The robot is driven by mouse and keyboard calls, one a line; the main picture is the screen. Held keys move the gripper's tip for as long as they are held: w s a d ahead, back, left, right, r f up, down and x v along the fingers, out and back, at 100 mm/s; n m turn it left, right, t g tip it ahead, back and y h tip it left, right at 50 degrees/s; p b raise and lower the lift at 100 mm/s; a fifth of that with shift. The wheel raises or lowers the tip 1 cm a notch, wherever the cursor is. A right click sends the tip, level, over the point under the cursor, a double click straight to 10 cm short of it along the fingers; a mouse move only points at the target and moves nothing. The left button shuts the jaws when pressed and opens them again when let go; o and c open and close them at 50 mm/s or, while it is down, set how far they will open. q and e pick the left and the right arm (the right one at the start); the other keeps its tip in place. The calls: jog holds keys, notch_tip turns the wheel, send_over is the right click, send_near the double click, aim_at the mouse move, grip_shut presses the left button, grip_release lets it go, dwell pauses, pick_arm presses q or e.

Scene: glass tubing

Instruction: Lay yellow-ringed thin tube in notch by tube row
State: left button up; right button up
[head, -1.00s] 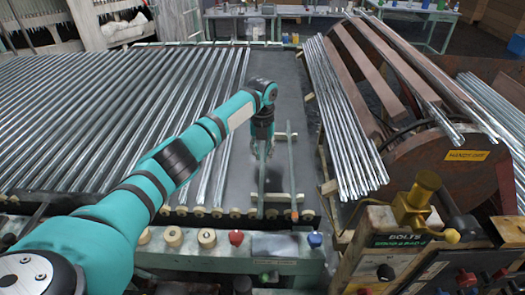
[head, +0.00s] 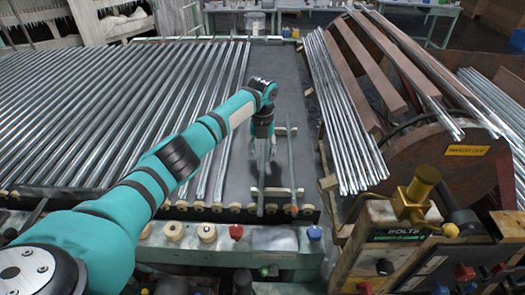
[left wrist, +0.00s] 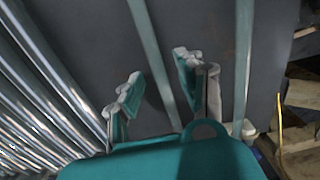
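Two thin grey-green tubes lie lengthwise on the dark bed, right of the tube row. The left thin tube (head: 261,190) runs under my left gripper (head: 263,152); the right thin tube (head: 291,165) lies apart from it and has a small orange mark near its front end. I cannot make out a yellow ring on either. In the left wrist view my left gripper (left wrist: 158,88) is open, its fingers on either side of the left thin tube (left wrist: 150,50). The right thin tube (left wrist: 243,60) is outside the fingers. My right gripper is not in view.
The row of shiny tubes (head: 110,110) fills the bed to the left. Pale rest blocks (head: 277,192) lie across by the thin tubes. At right, a bundle of tubes (head: 345,120) leans beside a brown drum machine (head: 450,165). The dark bed (head: 288,85) is bare farther back.

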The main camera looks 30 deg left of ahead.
aim_at(263, 154)
pick_arm(q)
jog(key=shift+r, duration=0.1)
jog(key=shift+r, duration=0.25)
notch_tip(263, 154, up, 12)
jog(key=b, duration=0.2)
dwell(0.8)
